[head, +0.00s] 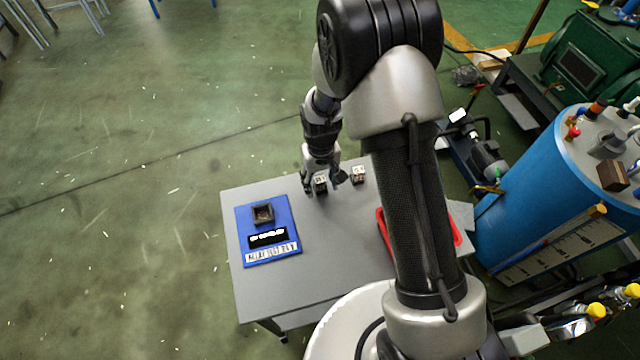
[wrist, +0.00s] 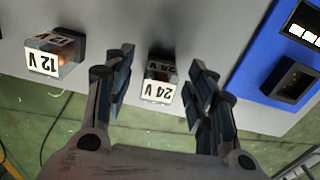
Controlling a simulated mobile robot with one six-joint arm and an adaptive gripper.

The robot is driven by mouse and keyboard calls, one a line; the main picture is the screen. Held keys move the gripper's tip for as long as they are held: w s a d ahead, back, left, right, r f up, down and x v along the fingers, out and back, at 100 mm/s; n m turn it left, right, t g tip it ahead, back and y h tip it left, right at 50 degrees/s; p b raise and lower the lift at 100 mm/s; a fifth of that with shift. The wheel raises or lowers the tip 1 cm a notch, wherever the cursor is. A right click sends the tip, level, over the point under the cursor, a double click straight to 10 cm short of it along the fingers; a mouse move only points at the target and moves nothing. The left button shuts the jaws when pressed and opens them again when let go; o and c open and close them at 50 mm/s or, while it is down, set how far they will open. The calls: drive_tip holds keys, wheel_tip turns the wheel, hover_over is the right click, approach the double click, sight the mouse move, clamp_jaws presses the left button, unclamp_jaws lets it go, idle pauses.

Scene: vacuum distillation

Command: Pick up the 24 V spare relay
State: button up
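The 24 V relay (wrist: 160,82) is a small clear-cased block with a white "24 V" label, standing on the grey table. In the wrist view it sits between the two fingers of my gripper (wrist: 160,92), with a gap on each side. My gripper is open and not touching it there. In the head view my gripper (head: 326,178) is over the table's far part, with the 24 V relay (head: 320,187) by its fingers, partly hidden.
A similar relay labelled "12 V" (wrist: 55,52) stands to one side, also in the head view (head: 358,174). A blue board (head: 284,218) with a dark square socket (head: 263,213) lies on the grey table (head: 300,285). A red tray (head: 456,234) is partly behind my arm.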

drive_tip(key=c, duration=1.1)
drive_tip(key=shift+o, duration=0.2)
